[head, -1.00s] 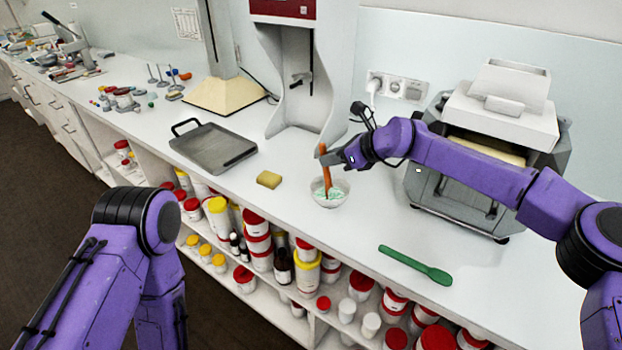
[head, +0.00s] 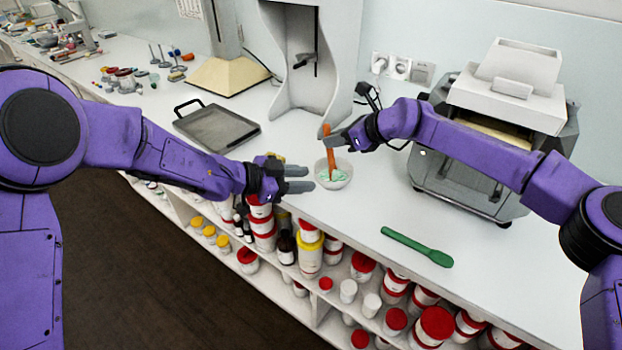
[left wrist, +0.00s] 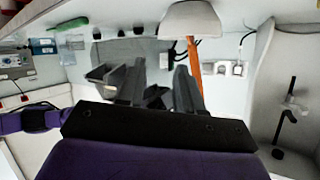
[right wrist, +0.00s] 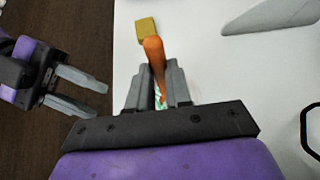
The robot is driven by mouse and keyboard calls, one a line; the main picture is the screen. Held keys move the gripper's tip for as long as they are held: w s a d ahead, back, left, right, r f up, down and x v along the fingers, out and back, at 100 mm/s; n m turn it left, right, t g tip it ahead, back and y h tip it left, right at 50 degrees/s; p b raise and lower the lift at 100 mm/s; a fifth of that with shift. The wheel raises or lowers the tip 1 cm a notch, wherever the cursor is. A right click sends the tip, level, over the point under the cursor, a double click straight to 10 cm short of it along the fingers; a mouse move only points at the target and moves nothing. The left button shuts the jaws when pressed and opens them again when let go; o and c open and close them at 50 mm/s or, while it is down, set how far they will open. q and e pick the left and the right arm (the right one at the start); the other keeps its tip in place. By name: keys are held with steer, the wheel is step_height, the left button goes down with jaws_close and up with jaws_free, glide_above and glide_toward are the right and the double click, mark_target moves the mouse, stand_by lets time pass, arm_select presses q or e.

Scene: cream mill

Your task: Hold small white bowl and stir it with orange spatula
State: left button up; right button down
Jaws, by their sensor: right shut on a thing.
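The small white bowl (head: 334,180) stands on the counter with a mint-green and white content inside. The orange spatula (head: 330,157) stands nearly upright with its lower end in the bowl. My right gripper (head: 336,143) is shut on the orange spatula's upper part, as the right wrist view shows, where the spatula (right wrist: 153,52) rises between the fingers. My left gripper (head: 300,179) is open and empty, just left of the bowl and apart from it. In the left wrist view the bowl (left wrist: 190,19) and spatula (left wrist: 195,65) appear beyond the open fingers.
A green spatula (head: 416,246) lies on the counter at the front right. A yellow sponge (right wrist: 145,28) lies near the bowl. A grey tray (head: 216,128) is at the left, and a grey machine (head: 490,165) stands at the right. Shelves of jars are below the counter edge.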

mark_target(347, 180)
arm_select(q)
steer(key=x, duration=1.1)
steer(key=shift+w+d+f, duration=0.1)
steer(key=shift+d+f, duration=0.05)
jaws_close()
